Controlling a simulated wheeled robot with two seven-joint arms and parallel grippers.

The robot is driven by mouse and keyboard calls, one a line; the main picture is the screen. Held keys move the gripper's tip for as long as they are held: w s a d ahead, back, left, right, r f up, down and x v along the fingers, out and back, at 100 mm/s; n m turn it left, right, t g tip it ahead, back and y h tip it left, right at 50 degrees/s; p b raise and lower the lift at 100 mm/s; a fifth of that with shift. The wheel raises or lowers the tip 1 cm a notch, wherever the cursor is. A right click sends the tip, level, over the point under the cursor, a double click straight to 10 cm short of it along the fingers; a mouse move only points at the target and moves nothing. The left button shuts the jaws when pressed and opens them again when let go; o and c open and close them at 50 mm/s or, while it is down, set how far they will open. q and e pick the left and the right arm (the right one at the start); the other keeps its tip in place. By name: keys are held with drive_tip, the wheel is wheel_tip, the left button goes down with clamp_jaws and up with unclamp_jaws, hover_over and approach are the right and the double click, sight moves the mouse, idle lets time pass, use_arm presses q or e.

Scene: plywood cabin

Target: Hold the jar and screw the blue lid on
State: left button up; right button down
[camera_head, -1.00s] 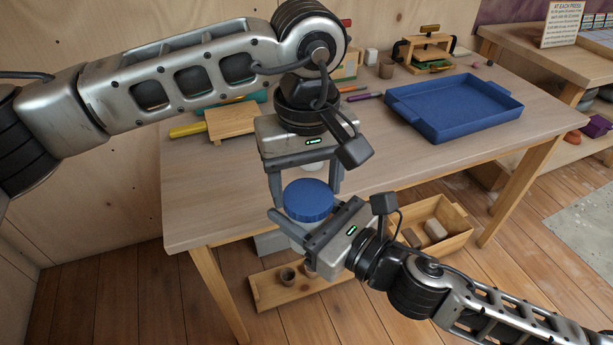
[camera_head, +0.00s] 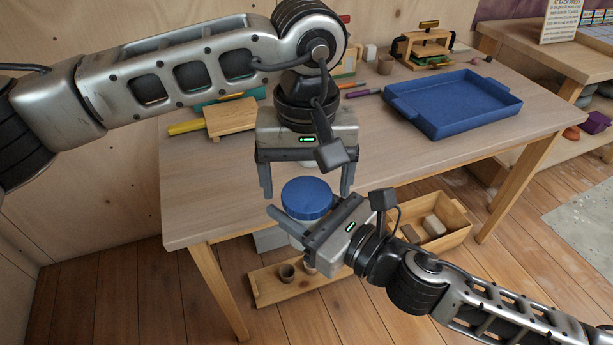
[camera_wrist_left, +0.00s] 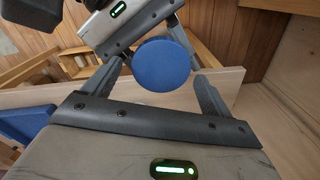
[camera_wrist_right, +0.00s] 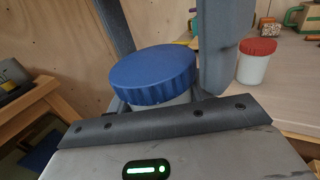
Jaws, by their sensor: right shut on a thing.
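The blue lid (camera_head: 307,197) sits on top of the jar (camera_head: 291,226), whose pale body is mostly hidden by my right gripper. My right gripper (camera_head: 290,222) is shut on the jar just below the lid, in the air in front of the table. In the right wrist view the lid (camera_wrist_right: 153,73) looks level, with its ribbed side in sight. My left gripper (camera_head: 306,190) points down over the lid and is open, with a finger on either side. In the left wrist view the lid (camera_wrist_left: 162,64) lies between the spread fingers, with gaps.
The wooden table (camera_head: 390,150) stands behind the grippers and carries a blue tray (camera_head: 452,103) at the right and a small wooden board (camera_head: 231,118) at the left. A white jar with a red lid (camera_wrist_right: 257,62) stands on it. Below are a wooden crate (camera_head: 440,228) and small pots.

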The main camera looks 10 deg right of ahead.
use_arm(q)
drive_tip(key=shift+r, duration=2.3)
drive_tip(key=shift+c, duration=0.5)
